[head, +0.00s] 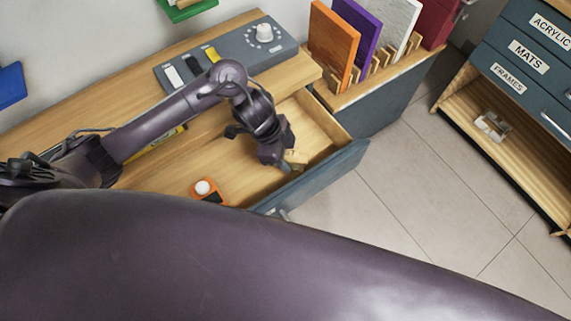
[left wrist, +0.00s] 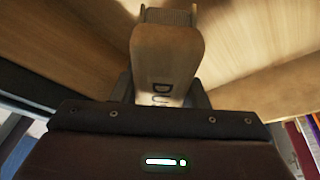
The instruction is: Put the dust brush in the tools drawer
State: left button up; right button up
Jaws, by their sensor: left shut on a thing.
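The dust brush (left wrist: 165,58) is in my left gripper in the left wrist view, with a tan wooden body, the letters "DU" showing and a bristle end at the top. In the head view a small part of the brush (head: 296,157) shows beside my left gripper (head: 283,160). The gripper is shut on it, over the open drawer (head: 318,128). The drawer has a pale wood inside and a blue-grey front. I cannot tell whether the brush touches the drawer floor. My right gripper is not in view.
An orange device with a white knob (head: 205,190) lies left of the gripper. A grey control panel (head: 225,55) is on the bench. Upright coloured panels (head: 333,40) stand in a slotted rack behind the drawer. A labelled cabinet (head: 525,60) is at right; the tiled floor between is clear.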

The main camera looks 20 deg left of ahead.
pick_arm(q)
jog(key=shift+f+b, duration=0.45)
jog(key=shift+f, duration=1.8)
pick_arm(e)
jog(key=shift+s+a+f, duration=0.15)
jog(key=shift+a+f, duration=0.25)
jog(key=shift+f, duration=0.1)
pick_arm(q)
jog(key=shift+f, duration=0.15)
jog(key=o, duration=1.3)
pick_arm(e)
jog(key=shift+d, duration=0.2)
